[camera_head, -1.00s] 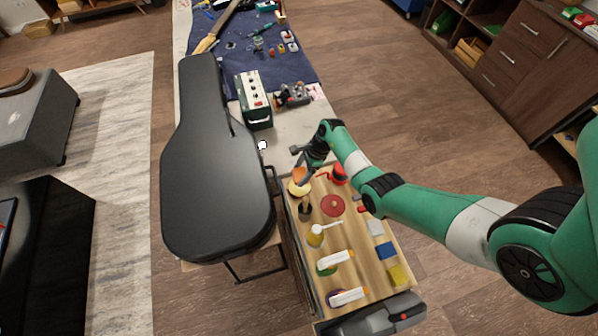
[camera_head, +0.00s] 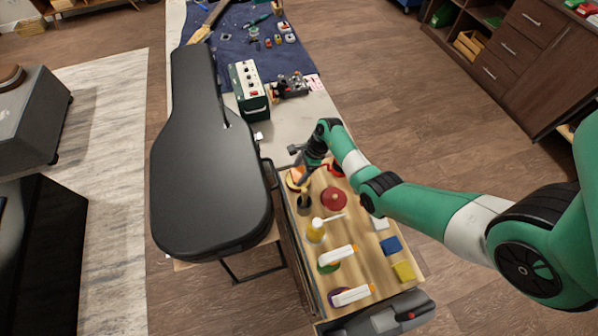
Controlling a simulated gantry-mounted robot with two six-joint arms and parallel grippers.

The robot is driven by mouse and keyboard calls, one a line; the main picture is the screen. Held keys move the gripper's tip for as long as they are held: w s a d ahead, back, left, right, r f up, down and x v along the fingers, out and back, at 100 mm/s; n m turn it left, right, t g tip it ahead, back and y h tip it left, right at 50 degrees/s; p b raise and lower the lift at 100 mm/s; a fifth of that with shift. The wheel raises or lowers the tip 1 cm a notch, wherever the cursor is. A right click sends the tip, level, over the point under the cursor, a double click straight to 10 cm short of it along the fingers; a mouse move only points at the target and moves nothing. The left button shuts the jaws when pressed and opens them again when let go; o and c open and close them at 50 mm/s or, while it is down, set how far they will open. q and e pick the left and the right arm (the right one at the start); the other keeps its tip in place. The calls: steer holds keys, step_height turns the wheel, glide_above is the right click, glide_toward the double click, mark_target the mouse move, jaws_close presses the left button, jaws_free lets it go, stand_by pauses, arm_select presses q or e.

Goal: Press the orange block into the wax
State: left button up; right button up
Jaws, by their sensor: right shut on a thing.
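My right gripper (camera_head: 304,178) reaches down over the far left corner of the wooden work board and is shut on the orange block. The block is small here and mostly hidden by the fingers. A round pale-yellow piece (camera_head: 294,183), which looks like the wax, lies on the board right beneath and beside the fingertips. I cannot tell whether block and wax touch. My left gripper is not in view.
The wooden board (camera_head: 362,243) also holds a dark cup (camera_head: 304,204), a red disc (camera_head: 334,199), a yellow bottle (camera_head: 316,232), white-handled brushes (camera_head: 338,255), and blue (camera_head: 391,245) and yellow (camera_head: 404,271) blocks.

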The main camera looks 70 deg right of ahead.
mark_target(299, 174)
steer(key=shift+f+b, duration=0.35)
steer(key=shift+f, duration=0.1)
stand_by(0.6)
steer(key=shift+f, duration=0.1)
stand_by(0.9)
step_height(299, 174, up, 7)
steer(key=p, duration=0.7)
steer(key=shift+p, duration=0.4)
